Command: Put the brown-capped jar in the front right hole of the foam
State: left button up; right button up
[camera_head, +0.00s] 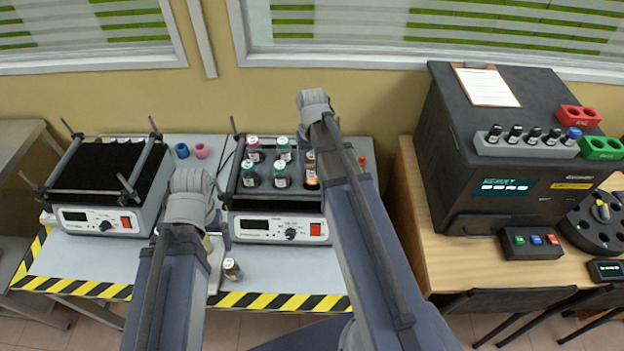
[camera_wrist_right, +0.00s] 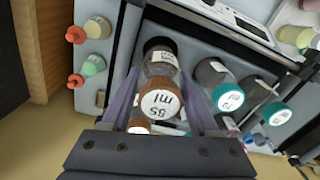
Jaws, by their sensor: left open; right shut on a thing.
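The brown-capped jar (camera_wrist_right: 161,95), its cap marked 85 ml, is between the fingers of my right gripper (camera_wrist_right: 160,100) in the right wrist view. Its lower end is at a dark hole at the foam's front right corner; how deep it sits is unclear. In the head view the jar (camera_head: 311,177) shows beside my right arm, which hides part of the foam. The black foam (camera_head: 267,183) lies in the right-hand shaker. Another brown cap (camera_wrist_right: 139,128) is behind the held jar. My left gripper (camera_head: 223,222) is open, mostly hidden by its wrist, left of the shaker.
Teal-capped jars (camera_head: 280,174) and a pink-capped jar (camera_head: 254,150) fill other holes. A second shaker (camera_head: 105,180) is at left. Two orange-capped bottles (camera_wrist_right: 92,65) are right of the shaker.

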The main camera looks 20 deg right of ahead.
aim_at(312, 173)
jog(key=shift+f+b, duration=1.9)
jog(key=shift+f, duration=0.2)
jog(key=shift+r, duration=0.1)
jog(key=o, duration=1.1)
